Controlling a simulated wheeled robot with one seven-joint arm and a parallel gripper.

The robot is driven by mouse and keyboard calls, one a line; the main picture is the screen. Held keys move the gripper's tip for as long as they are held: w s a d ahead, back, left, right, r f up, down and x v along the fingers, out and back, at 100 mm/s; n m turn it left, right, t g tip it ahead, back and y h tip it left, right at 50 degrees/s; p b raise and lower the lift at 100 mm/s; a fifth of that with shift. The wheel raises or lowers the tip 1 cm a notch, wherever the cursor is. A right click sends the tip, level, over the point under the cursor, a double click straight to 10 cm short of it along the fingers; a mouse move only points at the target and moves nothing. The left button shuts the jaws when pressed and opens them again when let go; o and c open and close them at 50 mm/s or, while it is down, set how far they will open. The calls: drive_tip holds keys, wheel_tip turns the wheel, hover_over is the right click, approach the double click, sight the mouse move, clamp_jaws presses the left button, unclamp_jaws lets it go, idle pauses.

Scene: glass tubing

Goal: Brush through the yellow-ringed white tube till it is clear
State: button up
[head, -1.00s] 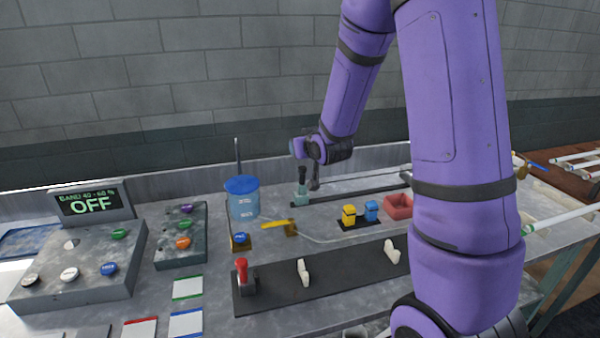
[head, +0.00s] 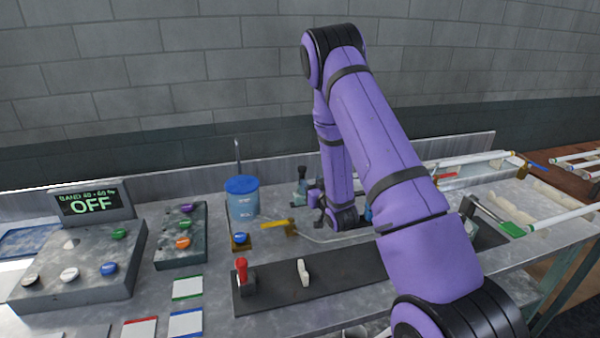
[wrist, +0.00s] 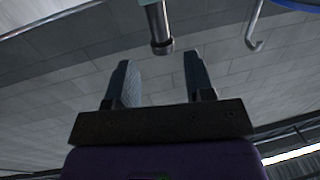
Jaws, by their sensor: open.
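White tubes lie at the right in the head view. One white tube (head: 565,217) runs toward the right edge, and another (head: 478,159) lies farther back beside a yellow-brown part (head: 522,170). I cannot tell which tube bears the yellow ring. A yellow handle (head: 277,224) lies on the bench with a thin pale line curving right from it; I cannot tell if it is the brush. My gripper (head: 318,210) is low over the bench, right of this handle. In the wrist view my gripper (wrist: 158,82) is open, with nothing between its fingers.
A blue-topped container (head: 242,198) stands left of my gripper. A dark teal-based holder (head: 302,185) is just behind it. A black strip (head: 330,282) bears a red-handled clamp (head: 241,270) and a white support (head: 303,271). A control box reading OFF (head: 90,204) is at the left.

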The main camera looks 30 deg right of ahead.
sight(304, 175)
drive_tip(key=w, duration=0.6)
drive_tip(key=w+d, duration=0.1)
drive_tip(key=w, duration=0.2)
drive_tip(key=shift+w+d, duration=0.1)
drive_tip(key=shift+w, duration=0.05)
clamp_jaws()
drive_tip(key=s+d, duration=0.4)
drive_tip(key=d, duration=0.9)
drive_tip(key=s+d, duration=0.4)
drive_tip(key=d, duration=1)
drive_tip(key=s+d, duration=0.4)
drive_tip(key=d, duration=1)
drive_tip(key=shift+d, duration=0.15)
unclamp_jaws()
drive_tip(key=s+a, duration=0.1)
drive_tip(key=s, duration=0.9)
drive_tip(key=shift+s+a, duration=0.15)
drive_tip(key=shift+s, duration=0.15)
